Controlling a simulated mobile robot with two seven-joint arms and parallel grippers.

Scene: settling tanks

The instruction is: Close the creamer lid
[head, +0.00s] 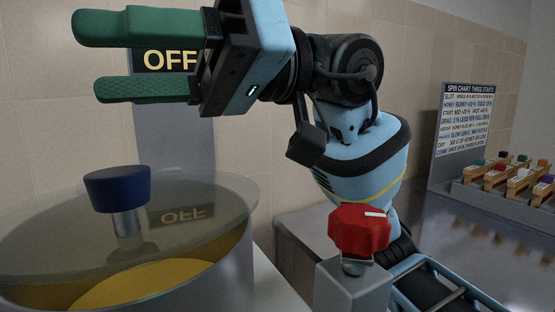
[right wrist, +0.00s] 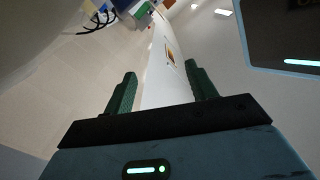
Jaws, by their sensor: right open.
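The creamer appears to be the round grey tank (head: 235,270) at the lower left of the head view, with yellow content (head: 140,285) inside. A see-through lid (head: 60,235) lies across its top, with a dark blue knob (head: 117,188) on a short metal post. I cannot tell whether the lid sits fully down on the rim. My right gripper (head: 93,58) is open and empty, above the knob and apart from it. Its two green fingers also show in the right wrist view (right wrist: 160,78), with nothing between them. My left gripper is not in view.
A red knob (head: 358,230) on a grey post stands right of the tank. An OFF sign (head: 168,60) is on a panel behind my gripper. A chart (head: 465,118) and a rack of small coloured-topped items (head: 500,195) are at the right. A tiled wall closes the back.

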